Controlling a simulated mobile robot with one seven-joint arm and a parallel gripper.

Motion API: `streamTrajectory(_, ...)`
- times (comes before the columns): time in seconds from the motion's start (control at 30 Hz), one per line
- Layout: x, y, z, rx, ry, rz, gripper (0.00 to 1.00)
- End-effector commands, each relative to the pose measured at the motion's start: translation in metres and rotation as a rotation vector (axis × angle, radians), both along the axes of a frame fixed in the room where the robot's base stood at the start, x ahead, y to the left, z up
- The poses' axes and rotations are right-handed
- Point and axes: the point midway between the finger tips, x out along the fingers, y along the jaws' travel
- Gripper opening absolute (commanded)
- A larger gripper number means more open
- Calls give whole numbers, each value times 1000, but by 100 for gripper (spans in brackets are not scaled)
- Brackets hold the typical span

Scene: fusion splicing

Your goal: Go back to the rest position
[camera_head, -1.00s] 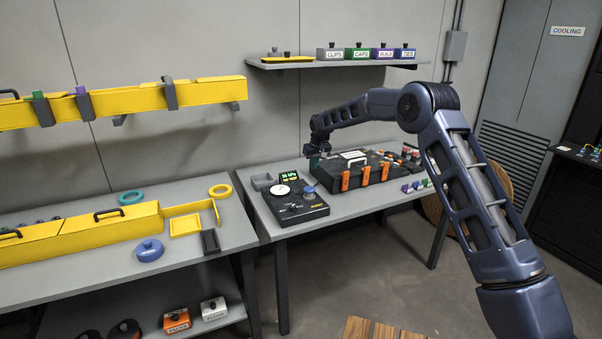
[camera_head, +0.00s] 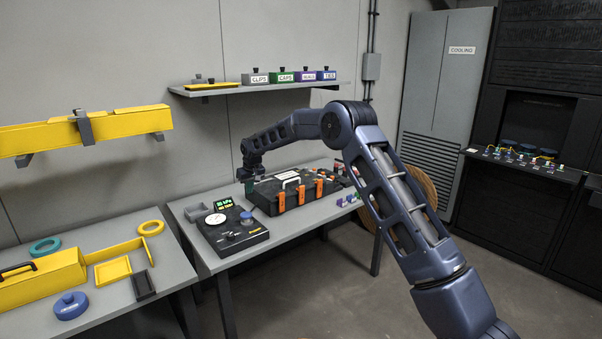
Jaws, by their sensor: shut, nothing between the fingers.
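My arm reaches from the lower right up and over to the left, bent at a high elbow. My gripper (camera_head: 250,183) points down at the arm's far end, small in view, shut and empty. It is just left of the black case with orange latches (camera_head: 292,190) and behind the black gauge unit (camera_head: 232,229). I cannot tell its exact height above the table, nor whether it touches anything.
The grey table (camera_head: 300,237) carries the case and gauge unit. A wall shelf (camera_head: 225,89) holds labelled boxes. A left bench (camera_head: 170,262) bears yellow parts and a blue round container (camera_head: 71,306). A dark rack (camera_head: 535,110) stands right. Floor between is open.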

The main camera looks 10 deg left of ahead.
Motion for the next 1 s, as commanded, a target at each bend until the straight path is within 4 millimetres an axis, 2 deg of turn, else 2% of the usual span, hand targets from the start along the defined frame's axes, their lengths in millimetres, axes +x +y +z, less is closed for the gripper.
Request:
streamTrajectory(0.17,3,-46,43,-1,-14,-37,0)
streamTrajectory(0.47,-10,-153,125,-10,-35,-127,0)
streamTrajectory(0.77,-46,-260,188,-16,-54,-221,0)
streamTrajectory(1.0,-88,-342,226,-19,-65,-301,0)
